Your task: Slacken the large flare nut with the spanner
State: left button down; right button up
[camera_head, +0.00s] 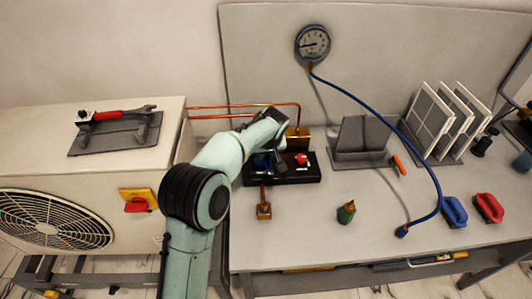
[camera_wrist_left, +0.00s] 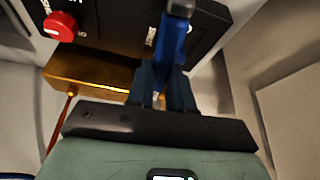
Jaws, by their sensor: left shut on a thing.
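The spanner (camera_head: 108,115), with a red handle and dark open jaw, lies on a dark grey plate (camera_head: 120,139) on top of the white fan unit at the left. My left gripper (camera_head: 268,160) is well away from it, over a black valve block (camera_head: 298,177). In the left wrist view its dark fingers (camera_wrist_left: 163,80) are shut on a blue handle (camera_wrist_left: 172,38) on that block. A red knob (camera_wrist_left: 61,27) sits beside it, and also shows in the head view (camera_head: 301,158). I cannot pick out the large flare nut. My right gripper is out of view.
A brass block (camera_head: 298,140) with copper pipes (camera_head: 240,107) stands behind the valve block. A blue hose (camera_head: 384,120) runs from the gauge (camera_head: 313,43) to the bench. Bench room is clear around the bottle.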

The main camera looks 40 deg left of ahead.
aim_at(269, 165)
pick_arm(q)
jog(key=shift+w+d+n+p, duration=0.6)
jog(key=shift+w+n+p, duration=0.1)
jog(key=shift+w+n, duration=0.1)
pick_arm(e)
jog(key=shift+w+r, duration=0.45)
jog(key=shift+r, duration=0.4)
pick_arm(q)
jog(key=shift+s+a+m+b, duration=0.65)
jog(key=shift+s+m+b, duration=0.15)
jog(key=shift+m, duration=0.1)
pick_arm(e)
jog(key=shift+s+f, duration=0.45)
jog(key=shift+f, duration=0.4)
pick_arm(q)
jog(key=shift+s+d+b, duration=0.75)
jog(key=shift+d+b, duration=0.1)
jog(key=shift+b, duration=0.1)
jog(key=shift+s+d+b, duration=0.95)
jog(key=shift+d+b, duration=0.05)
jog(key=shift+b, duration=0.05)
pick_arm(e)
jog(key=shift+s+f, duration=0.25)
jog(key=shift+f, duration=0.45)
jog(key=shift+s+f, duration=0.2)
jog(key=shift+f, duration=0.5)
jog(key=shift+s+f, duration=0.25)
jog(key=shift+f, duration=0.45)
pick_arm(q)
jog(key=shift+r, duration=0.15)
